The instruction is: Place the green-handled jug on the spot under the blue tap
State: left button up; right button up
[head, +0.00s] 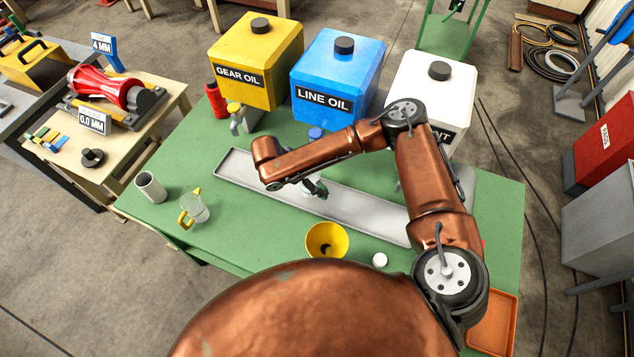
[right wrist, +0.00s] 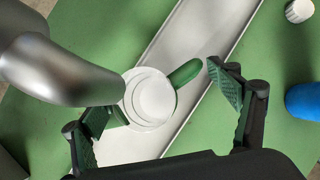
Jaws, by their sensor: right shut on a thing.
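The green-handled jug (right wrist: 152,98) is a pale round vessel seen from above in the right wrist view. Its green handle (right wrist: 185,72) points to the upper right. My right gripper (right wrist: 160,100) is shut on the jug, over the long grey tray (right wrist: 190,50). In the head view the right gripper (head: 314,188) is small and partly hidden by its arm, above the tray (head: 270,182). The blue tap (head: 316,133) shows only its knob in front of the blue LINE OIL tank; my arm hides the rest. A curved grey metal piece (right wrist: 60,72) reaches close to the jug. My left gripper is out of view.
Yellow (head: 255,60), blue (head: 338,75) and white (head: 432,85) tanks stand along the green table's back. A yellow-handled jug (head: 197,210), grey cup (head: 150,187), yellow funnel (head: 327,240) and white cap (head: 380,260) stand around the tray. A blue rounded thing (right wrist: 303,101) is at right in the wrist view.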

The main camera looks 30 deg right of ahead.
jog(key=shift+w+d+f, duration=0.1)
jog(key=shift+d+f, duration=0.05)
jog(key=shift+f, duration=0.8)
jog(key=shift+d+f, duration=0.15)
jog(key=shift+f, duration=0.8)
jog(key=o, duration=1.6)
jog(key=shift+f, duration=0.1)
jog(key=v, duration=1.2)
